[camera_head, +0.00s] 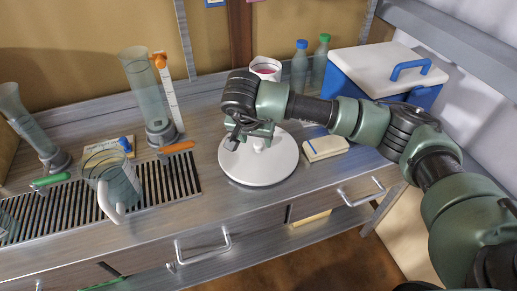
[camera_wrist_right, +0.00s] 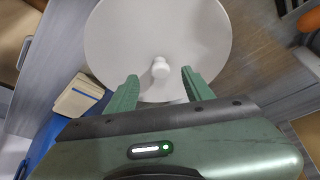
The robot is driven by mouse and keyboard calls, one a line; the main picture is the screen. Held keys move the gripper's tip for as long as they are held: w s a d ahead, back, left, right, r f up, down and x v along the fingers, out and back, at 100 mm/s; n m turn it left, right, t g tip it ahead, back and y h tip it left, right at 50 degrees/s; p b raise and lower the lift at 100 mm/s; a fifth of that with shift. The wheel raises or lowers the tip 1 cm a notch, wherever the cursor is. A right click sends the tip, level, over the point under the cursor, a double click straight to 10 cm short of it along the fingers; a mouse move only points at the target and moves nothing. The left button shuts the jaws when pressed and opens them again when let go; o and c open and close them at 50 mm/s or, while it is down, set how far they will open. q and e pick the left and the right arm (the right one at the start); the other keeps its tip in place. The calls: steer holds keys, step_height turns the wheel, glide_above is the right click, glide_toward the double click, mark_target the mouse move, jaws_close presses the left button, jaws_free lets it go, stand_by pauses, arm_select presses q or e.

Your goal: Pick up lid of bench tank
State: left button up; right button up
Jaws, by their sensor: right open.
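A round white lid (camera_head: 270,168) with a small knob lies flat on the grey bench, right of the middle in the head view. I take it to be the bench tank's lid; no tank shows beneath it. It also fills the top of the right wrist view (camera_wrist_right: 115,35), with its knob (camera_wrist_right: 160,68) near the middle. My right gripper (camera_head: 247,136) is over the lid, close to the knob. In the wrist view its two green fingers (camera_wrist_right: 160,86) are open, one to each side of the knob's line, with nothing between them. My left gripper is out of view.
A cream block (camera_head: 325,148) lies right of the lid. A blue box (camera_head: 378,85) with a white top stands behind my right arm. A white cup (camera_head: 265,68) and two capped bottles (camera_head: 300,65) stand behind. A glass mug (camera_head: 112,180) and a tall cylinder (camera_head: 145,90) stand left.

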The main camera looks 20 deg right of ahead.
mark_target(258, 143)
steer(key=x, duration=0.3)
steer(key=shift+w+d+p, duration=0.2)
steer(key=shift+w+p, duration=0.05)
steer(key=shift+p, duration=0.05)
steer(key=shift+w+f, duration=0.2)
steer(key=shift+f, duration=0.3)
steer(key=shift+d, duration=0.1)
steer(key=c, duration=0.8)
jaws_close()
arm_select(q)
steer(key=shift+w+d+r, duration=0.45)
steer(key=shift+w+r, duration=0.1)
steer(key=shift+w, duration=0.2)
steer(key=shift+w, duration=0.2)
